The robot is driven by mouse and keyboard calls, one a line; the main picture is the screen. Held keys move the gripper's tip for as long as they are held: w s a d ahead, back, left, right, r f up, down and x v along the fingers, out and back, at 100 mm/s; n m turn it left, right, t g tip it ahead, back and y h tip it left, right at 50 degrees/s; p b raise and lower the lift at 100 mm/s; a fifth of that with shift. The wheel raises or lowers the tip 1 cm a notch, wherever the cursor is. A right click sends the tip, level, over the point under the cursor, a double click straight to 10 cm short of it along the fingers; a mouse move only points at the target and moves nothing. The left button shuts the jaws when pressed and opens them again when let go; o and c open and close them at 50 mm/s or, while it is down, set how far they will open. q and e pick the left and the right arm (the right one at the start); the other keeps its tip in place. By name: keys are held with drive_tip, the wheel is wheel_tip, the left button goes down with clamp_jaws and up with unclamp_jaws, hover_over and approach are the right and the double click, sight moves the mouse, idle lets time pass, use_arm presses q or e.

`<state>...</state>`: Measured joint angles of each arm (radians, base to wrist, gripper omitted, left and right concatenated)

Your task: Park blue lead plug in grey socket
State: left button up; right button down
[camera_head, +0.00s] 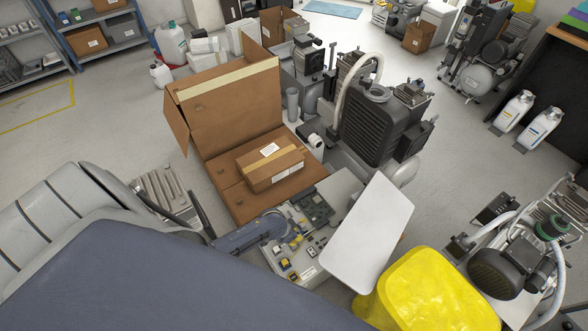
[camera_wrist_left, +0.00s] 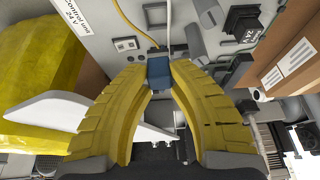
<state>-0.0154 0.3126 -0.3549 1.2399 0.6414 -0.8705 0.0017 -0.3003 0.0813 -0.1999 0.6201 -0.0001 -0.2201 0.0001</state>
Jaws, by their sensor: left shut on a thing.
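My left gripper (camera_wrist_left: 160,76) shows in the left wrist view, its two yellow ribbed fingers closed in an arch. It is shut on the blue lead plug (camera_wrist_left: 160,67), a small dark blue block between the fingertips. A thin yellow lead runs from near the plug to the top edge. The plug is over the pale control unit panel (camera_wrist_left: 90,50); I cannot tell whether it touches the panel. A small grey fitting (camera_wrist_left: 156,15) lies above the plug in the picture; I cannot tell whether it is the grey socket. In the head view the fingers cannot be made out clearly. My right gripper is not in view.
In the head view, a white plate (camera_head: 368,235) stands beside the control unit (camera_head: 310,238). A yellow bin-like object (camera_head: 430,290) is at the lower right. A carton (camera_head: 270,165) lies behind the unit. A dark compressor (camera_head: 372,128) stands further back.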

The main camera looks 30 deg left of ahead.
use_arm(q)
drive_tip(key=shift+f, duration=0.15)
drive_tip(key=shift+f, duration=3.35)
drive_tip(key=shift+f, duration=1.05)
idle(0.5)
drive_tip(key=o, duration=1.4)
drive_tip(key=shift+a, duration=0.1)
drive_tip(key=shift+r, duration=3.5)
